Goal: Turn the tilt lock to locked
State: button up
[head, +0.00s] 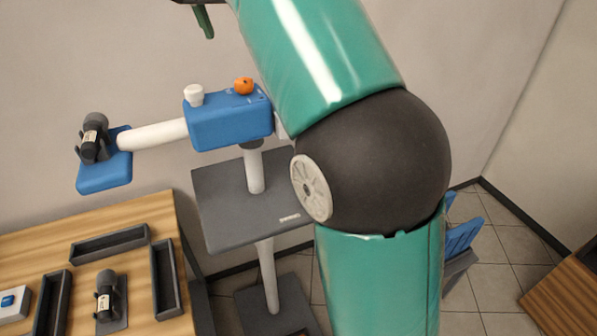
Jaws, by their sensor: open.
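A blue head unit (230,122) sits on a grey post. On its top are an orange knob (243,86) and a white knob (194,95); small markings lie beside the orange one. I cannot tell for sure which knob is the tilt lock, nor read its setting. My gripper (203,22) is only partly in view at the top edge, above and left of the orange knob and apart from it. One green finger shows; the rest is cut off by the frame.
A white arm (153,135) runs left from the head to a blue plate (104,176) carrying a dark cylindrical device (94,138). A grey shelf (222,192) is below. A wooden table (30,248) at lower left holds dark trays (110,244). My arm hides the middle right.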

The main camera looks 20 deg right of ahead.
jog(key=s+d+f+n+t+y, duration=0.1)
jog(key=s+f+n, duration=0.5)
jog(key=s+f, duration=1.6)
jog(key=shift+s+d+f+t+y, duration=0.35)
jog(key=shift+s+d+y, duration=0.55)
jog(key=shift+s, duration=0.7)
jog(key=shift+d+f, duration=0.1)
jog(key=shift+d, duration=0.05)
jog(key=s+f, duration=0.2)
jog(key=f, duration=0.1)
jog(key=shift+s+f, duration=0.1)
jog(key=shift+s, duration=0.15)
jog(key=c, duration=0.5)
jog(key=shift+o, duration=0.2)
jog(key=shift+w, duration=0.15)
